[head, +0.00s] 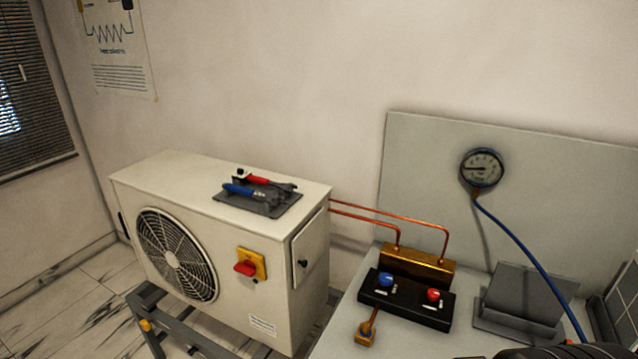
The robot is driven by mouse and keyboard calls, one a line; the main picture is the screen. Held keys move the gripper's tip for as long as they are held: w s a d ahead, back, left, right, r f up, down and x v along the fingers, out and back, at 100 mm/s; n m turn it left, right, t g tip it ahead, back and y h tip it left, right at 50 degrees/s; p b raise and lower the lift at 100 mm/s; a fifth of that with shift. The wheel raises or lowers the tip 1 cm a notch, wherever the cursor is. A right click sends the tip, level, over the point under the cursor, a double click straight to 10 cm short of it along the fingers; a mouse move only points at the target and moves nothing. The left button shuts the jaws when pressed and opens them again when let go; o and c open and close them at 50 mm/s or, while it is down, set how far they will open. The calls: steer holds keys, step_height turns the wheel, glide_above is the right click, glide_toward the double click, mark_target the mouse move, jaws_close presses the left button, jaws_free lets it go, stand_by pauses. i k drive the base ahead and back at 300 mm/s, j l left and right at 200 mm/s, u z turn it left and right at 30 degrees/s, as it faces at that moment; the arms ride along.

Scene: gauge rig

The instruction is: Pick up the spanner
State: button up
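Two hand tools lie side by side on a dark grey mat (262,209) on top of the cream fan unit (225,190). One tool with a blue grip (239,190) is nearer the front. The other tool with a red grip (257,180) lies behind it. Both have dark metal ends toward the right. They are small here, and I cannot tell which one is the spanner. My gripper does not show. A dark rounded shape at the bottom right edge may be part of my arm.
Copper pipes (385,216) run from the unit to a brass block (418,268) on the bench. A black valve box (407,300) with blue and red knobs stands in front. A gauge (482,168) with a blue hose hangs on the grey panel (425,150). Air above the unit is clear.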

mark_target(268, 198)
steer(key=i+j+z, duration=0.1)
steer(key=z, duration=0.4)
steer(key=j+z, duration=0.2)
steer(key=z, duration=0.3)
steer(key=j+z, duration=0.2)
steer(key=z, duration=0.3)
steer(key=j+z, duration=0.2)
steer(key=z, duration=0.3)
steer(key=i, duration=0.05)
